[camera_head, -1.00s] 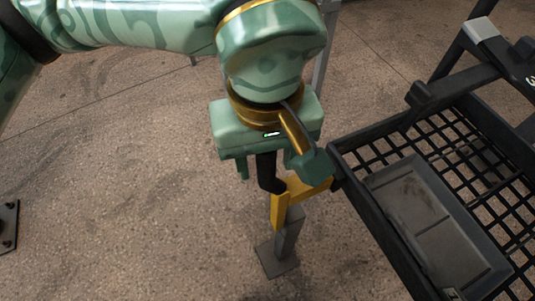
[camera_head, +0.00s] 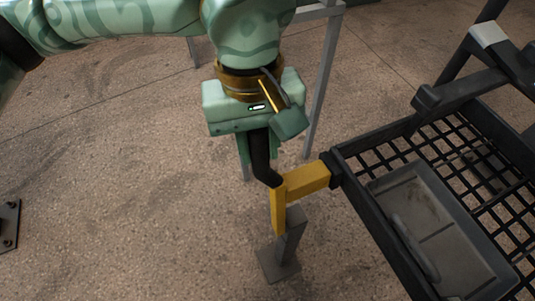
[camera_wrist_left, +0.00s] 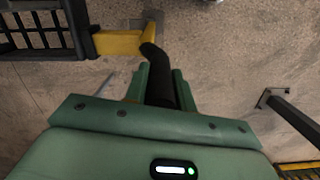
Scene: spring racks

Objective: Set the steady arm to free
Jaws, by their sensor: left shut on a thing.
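The steady arm is a yellow bracket (camera_head: 305,182) with a black curved handle (camera_head: 261,158). The yellow part reaches from the dark basket's corner to a short grey post (camera_head: 288,238). My left gripper (camera_head: 258,150) points down with its fingers shut on the black handle. In the left wrist view the handle (camera_wrist_left: 158,75) rises between the two green fingers (camera_wrist_left: 160,85), and the yellow bracket (camera_wrist_left: 122,43) is at upper left. My right gripper is not in view.
A black mesh rack (camera_head: 490,195) stands at the right, with a grey tray (camera_head: 440,235) in it. A grey metal frame (camera_head: 322,75) stands behind my left gripper. The concrete floor (camera_head: 110,200) at left is mostly clear.

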